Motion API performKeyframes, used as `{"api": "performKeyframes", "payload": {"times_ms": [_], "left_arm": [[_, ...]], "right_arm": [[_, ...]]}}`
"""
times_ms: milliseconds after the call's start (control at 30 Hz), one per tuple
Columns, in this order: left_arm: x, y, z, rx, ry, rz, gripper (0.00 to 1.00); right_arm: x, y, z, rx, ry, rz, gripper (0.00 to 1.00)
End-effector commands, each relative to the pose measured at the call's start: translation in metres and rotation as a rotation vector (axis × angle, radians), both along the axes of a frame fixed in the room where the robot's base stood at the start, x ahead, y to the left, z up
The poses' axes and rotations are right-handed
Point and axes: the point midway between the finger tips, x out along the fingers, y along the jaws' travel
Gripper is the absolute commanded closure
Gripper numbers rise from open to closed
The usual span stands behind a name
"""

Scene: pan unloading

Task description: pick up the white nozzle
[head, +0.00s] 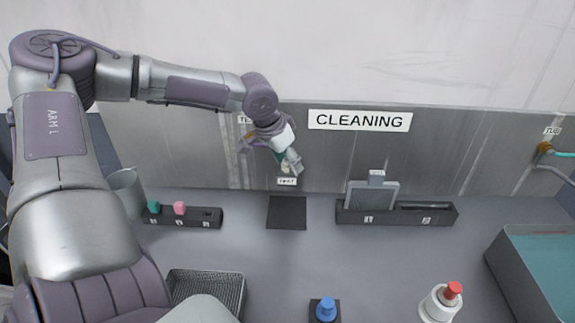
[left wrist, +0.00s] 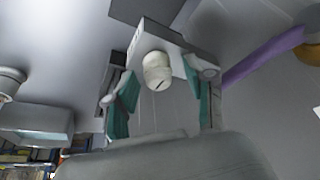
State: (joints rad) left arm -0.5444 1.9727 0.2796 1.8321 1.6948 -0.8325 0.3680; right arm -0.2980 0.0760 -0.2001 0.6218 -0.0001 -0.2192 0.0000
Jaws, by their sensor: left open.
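The white nozzle (left wrist: 157,72) shows in the left wrist view as a small rounded cream-white piece with a dark slit, against a pale grey block (left wrist: 148,36). My left gripper (left wrist: 161,88) is open, with its teal-padded fingers on either side of the nozzle and gaps between. In the head view my left gripper (head: 289,163) is at the back wall, above the black square mat (head: 287,213). There the nozzle is too small and covered to make out clearly. My right gripper is not in view.
A black rack (head: 205,220) holds a teal piece (head: 153,206) and a pink piece (head: 180,207); its right slot looks empty. A two-slot holder (head: 397,215) stands right of the mat. A wire basket (head: 207,285), blue knob (head: 326,308), red-topped button (head: 453,290) and teal-filled basin (head: 545,262) are nearer.

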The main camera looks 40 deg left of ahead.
Motion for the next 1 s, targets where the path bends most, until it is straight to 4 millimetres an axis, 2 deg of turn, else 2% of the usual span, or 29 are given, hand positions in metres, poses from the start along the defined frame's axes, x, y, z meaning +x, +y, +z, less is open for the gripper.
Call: {"api": "performKeyframes", "payload": {"times_ms": [233,567,867,1000], "left_arm": [[0.001,0.000,-0.001,0.000,-0.001,0.000,0.46],[0.000,0.000,-0.001,0.000,0.000,0.000,1.00],[0.001,0.000,0.001,0.000,-0.002,0.000,1.00],[0.002,0.000,0.018,-0.001,-0.005,0.002,1.00]], "right_arm": [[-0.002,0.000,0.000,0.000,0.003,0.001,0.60],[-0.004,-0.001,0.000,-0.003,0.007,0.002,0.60],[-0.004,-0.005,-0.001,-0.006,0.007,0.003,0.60],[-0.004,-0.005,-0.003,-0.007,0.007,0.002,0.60]]}}
